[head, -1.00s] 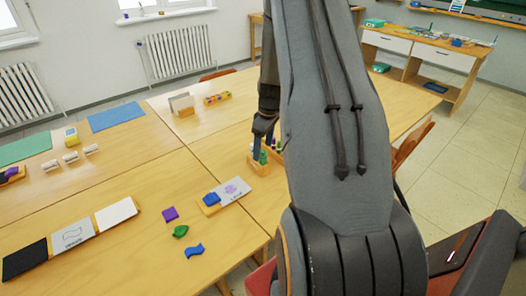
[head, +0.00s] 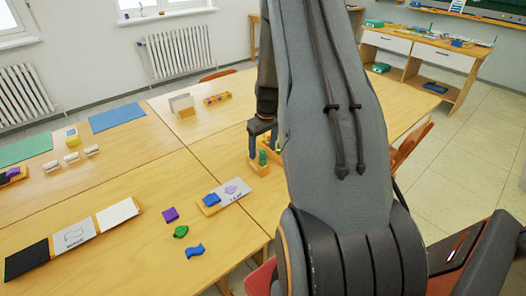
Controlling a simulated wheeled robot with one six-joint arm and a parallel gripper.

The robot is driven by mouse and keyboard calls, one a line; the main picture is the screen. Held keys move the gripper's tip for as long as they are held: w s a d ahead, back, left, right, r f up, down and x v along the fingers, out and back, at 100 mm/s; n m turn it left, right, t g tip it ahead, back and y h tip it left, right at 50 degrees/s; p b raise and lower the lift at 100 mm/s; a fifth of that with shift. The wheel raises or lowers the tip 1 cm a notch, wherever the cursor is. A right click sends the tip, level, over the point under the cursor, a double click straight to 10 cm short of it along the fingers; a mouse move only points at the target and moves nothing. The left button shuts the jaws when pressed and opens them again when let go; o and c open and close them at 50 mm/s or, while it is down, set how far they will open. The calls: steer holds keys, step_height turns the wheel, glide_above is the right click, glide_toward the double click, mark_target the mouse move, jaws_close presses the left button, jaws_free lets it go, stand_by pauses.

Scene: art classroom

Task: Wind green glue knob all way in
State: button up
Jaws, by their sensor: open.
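The green glue stick (head: 263,157) stands upright in a small wooden holder (head: 260,171) on the table, partly covered by my arm. Its knob is too small to make out clearly. My gripper (head: 263,146) points down over the holder with its fingers apart, one on the left and one on the right above the green glue. It holds nothing that I can see. The right part of the holder is hidden behind my arm.
Purple (head: 170,214), green (head: 181,232) and blue (head: 194,251) shapes lie nearer. A wooden block tray (head: 217,99) stands farther back.

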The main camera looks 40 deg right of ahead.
steer(key=m, duration=0.7)
steer(key=shift+h, duration=0.4)
steer(key=c, duration=1.5)
